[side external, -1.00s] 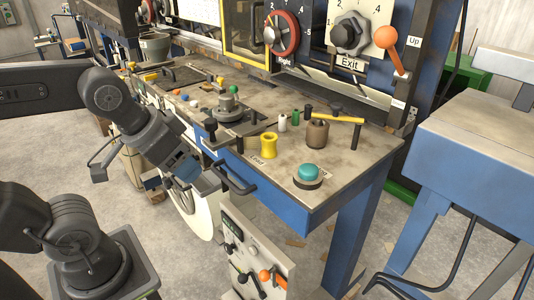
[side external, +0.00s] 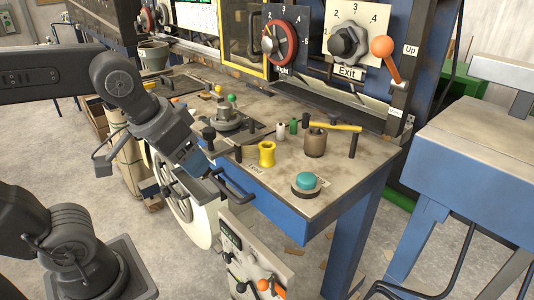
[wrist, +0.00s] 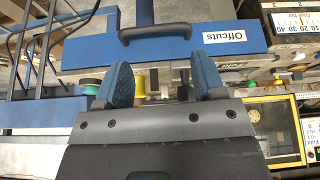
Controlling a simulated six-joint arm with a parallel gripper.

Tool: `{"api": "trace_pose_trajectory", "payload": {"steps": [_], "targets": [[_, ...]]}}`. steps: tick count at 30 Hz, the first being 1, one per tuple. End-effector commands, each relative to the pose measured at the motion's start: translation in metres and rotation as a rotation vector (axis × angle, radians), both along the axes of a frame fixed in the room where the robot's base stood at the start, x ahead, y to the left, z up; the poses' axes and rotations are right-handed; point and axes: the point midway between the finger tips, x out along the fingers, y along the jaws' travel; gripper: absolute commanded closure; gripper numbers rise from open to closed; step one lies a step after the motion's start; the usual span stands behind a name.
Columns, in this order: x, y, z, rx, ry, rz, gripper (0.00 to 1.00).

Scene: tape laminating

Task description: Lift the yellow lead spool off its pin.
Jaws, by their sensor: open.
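The yellow lead spool (side external: 267,153) stands upright on the worktop near its front edge, beside a small label. Its pin cannot be made out. In the wrist view the spool (wrist: 138,84) shows between my fingers, close to the left one, which partly hides it. My gripper (side external: 208,178) is open and empty. It is in front of the bench edge, to the left of the spool and apart from it. Both blue fingertips of my gripper (wrist: 163,82) show in the wrist view, well apart.
A brown cylindrical pot (side external: 316,143), a green spool (side external: 293,126) and a teal button (side external: 305,181) are near the spool. A yellow-handled hammer (side external: 335,127) lies behind. A black handle (side external: 236,187) sticks out from the blue bench front near my gripper.

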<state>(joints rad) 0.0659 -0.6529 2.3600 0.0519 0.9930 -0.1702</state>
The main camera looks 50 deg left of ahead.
Motion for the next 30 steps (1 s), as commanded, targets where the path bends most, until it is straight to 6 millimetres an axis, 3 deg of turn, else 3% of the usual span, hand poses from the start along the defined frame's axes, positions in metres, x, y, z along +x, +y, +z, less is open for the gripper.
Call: {"api": "trace_pose_trajectory", "payload": {"steps": [9,16,22,30], "targets": [[0.064,-0.046,0.076,-0.008,0.099,0.357,0.37],[0.094,-0.082,0.108,0.002,0.075,0.619,0.37],[0.102,-0.091,0.110,0.001,0.058,0.704,0.37],[0.114,-0.077,0.066,0.003,0.060,0.708,0.37]]}}
